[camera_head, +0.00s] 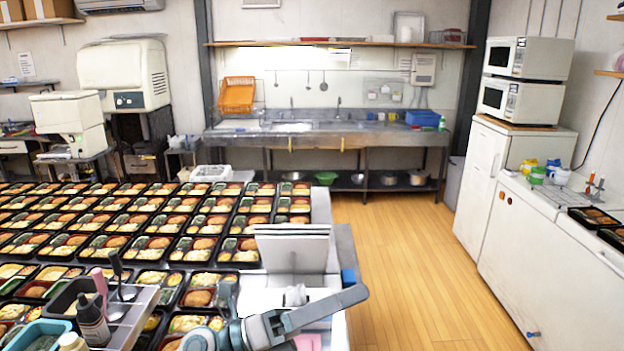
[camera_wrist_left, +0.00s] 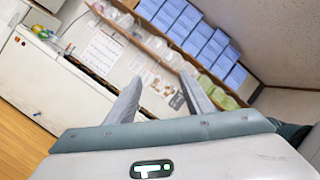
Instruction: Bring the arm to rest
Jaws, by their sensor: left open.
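My left arm comes in at the bottom of the head view. My left gripper (camera_head: 345,298) is held above the near right corner of the table with the bento trays. In the left wrist view my left gripper (camera_wrist_left: 160,98) has its two fingers apart with nothing between them. It points at the wall with shelves on the right side of the room. My right gripper is in neither view.
Many filled bento trays (camera_head: 205,279) stand in rows on the table. A pale upright panel (camera_head: 292,250) stands just beyond my left gripper. A dark bottle (camera_head: 92,322) and ladles are at the near left. The wooden floor (camera_head: 425,270) on the right is clear.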

